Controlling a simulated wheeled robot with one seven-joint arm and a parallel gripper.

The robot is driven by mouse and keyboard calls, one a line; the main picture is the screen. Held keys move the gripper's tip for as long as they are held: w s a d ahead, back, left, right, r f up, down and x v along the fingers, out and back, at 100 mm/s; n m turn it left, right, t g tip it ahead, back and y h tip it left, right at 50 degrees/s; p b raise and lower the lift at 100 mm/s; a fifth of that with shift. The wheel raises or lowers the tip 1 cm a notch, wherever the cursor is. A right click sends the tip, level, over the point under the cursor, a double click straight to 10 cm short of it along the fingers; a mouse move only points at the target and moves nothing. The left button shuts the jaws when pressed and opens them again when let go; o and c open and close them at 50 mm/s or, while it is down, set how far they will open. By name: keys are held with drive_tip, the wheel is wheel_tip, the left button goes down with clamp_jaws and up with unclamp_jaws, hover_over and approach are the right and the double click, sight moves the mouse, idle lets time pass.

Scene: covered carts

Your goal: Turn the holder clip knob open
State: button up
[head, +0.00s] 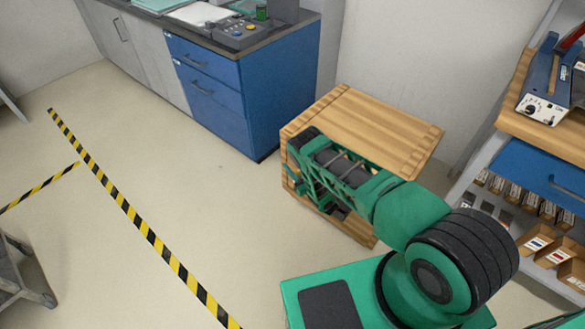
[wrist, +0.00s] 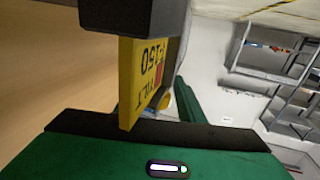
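My green arm reaches to the open left side of a wooden box-like cover (head: 385,125) in the head view. The arm and the cover hide my gripper's fingertips there. In the wrist view, the green body of my gripper fills the bottom edge, with a black strip above it. A dark grey block (wrist: 130,15) and a yellow plate with black lettering (wrist: 145,75) stand in front of it. I cannot tell whether these belong to my gripper or how the fingers are set. I cannot make out the holder clip or its knob in either view.
A wooden surface (wrist: 50,60) lies close on the left in the wrist view. In the head view, a blue cabinet (head: 215,95) stands behind and a workbench with a blue drawer (head: 540,170) at right. The floor (head: 190,200) to the left is clear, crossed by striped tape.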

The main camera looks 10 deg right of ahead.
clamp_jaws()
drive_tip(key=shift+d+h, duration=0.1)
drive_tip(key=shift+h, duration=0.2)
drive_tip(key=shift+s+d+m+g+h, duration=0.1)
drive_tip(key=shift+d+m+g+h, duration=0.35)
drive_tip(key=shift+m+h, duration=1.75)
drive_tip(key=shift+s+d+m+g+h, duration=0.15)
drive_tip(key=shift+d+m+h, duration=0.45)
drive_tip(key=shift+m+h, duration=1.6)
drive_tip(key=shift+w+d+m+g+h, duration=0.1)
drive_tip(key=shift+d+m+g+h, duration=0.45)
drive_tip(key=shift+h, duration=2.85)
drive_tip(key=shift+s+m+t, duration=0.1)
drive_tip(key=shift+m+t, duration=0.15)
drive_tip(key=shift+m, duration=0.3)
